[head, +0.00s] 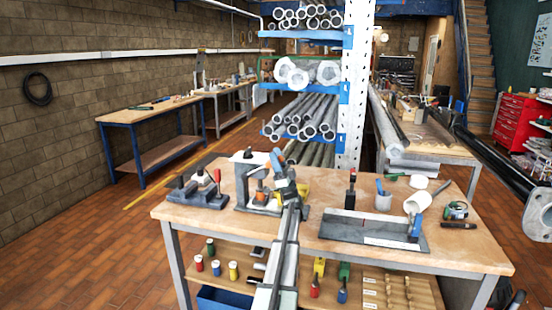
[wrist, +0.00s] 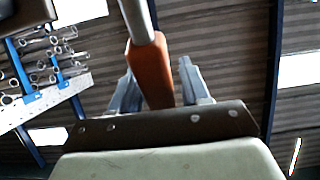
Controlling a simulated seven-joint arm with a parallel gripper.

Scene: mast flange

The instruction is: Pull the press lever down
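The press (head: 243,190) is a light grey frame with orange parts, standing on the workbench left of centre. In the wrist view its lever shows as a grey rod (wrist: 138,20) ending in an orange grip (wrist: 151,75). My gripper (wrist: 158,80) has its two fingers apart, one on each side of the orange grip. A narrow gap shows between the grip and the right finger; contact on the left is unclear. In the head view my gripper (head: 277,160) is at the upper right of the press, and my arm hides part of it.
A dark clamp-like fixture (head: 198,193) stands left of the press on the workbench (head: 465,255). To the right are a grey tray-like plate (head: 370,228), a white cup (head: 418,201) and a tape roll (head: 456,210). A pipe rack (head: 355,90) stands behind.

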